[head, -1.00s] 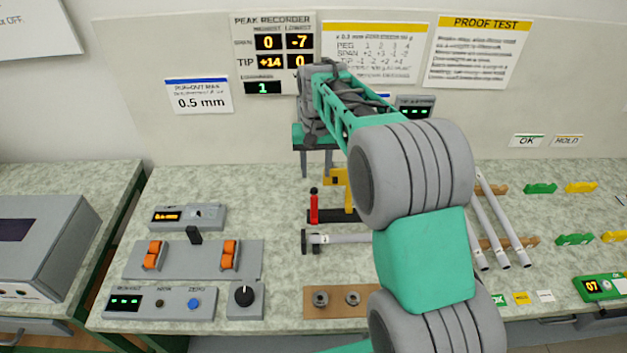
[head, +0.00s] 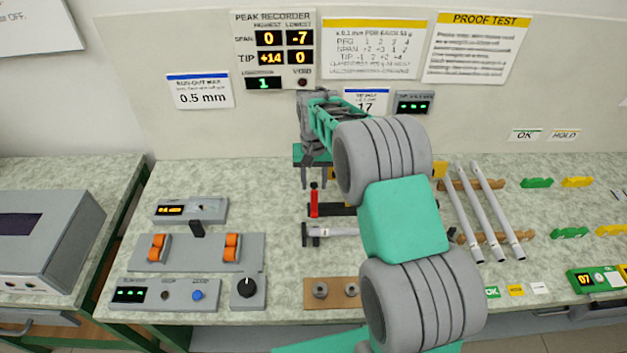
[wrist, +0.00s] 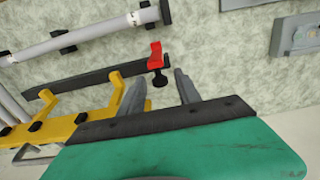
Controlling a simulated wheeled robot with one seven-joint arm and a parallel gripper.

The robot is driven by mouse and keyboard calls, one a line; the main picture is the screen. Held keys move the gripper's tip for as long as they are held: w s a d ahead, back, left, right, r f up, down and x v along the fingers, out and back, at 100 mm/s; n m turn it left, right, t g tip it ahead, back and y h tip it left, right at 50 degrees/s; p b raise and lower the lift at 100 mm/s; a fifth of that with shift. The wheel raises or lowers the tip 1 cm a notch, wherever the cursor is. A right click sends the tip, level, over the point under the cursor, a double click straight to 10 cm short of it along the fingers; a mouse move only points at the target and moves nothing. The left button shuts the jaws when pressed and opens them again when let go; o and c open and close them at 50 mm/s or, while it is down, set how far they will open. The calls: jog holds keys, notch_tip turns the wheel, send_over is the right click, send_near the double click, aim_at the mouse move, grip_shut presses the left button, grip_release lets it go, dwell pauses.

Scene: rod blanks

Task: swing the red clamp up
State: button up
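My gripper (head: 318,184) is behind and above the clamp in the head view, pointing down. Whether either finger touches the knob cannot be told.
A pale rod (head: 335,232) lies just in front of the clamp. A yellow bracket (wrist: 90,122) stands beside the fingers in the wrist view. Several rods (head: 482,215) lie on a rack at right. A grey switch panel (head: 200,253) is at left; bench between is clear.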

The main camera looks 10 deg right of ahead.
grip_shut()
dwell(1.2)
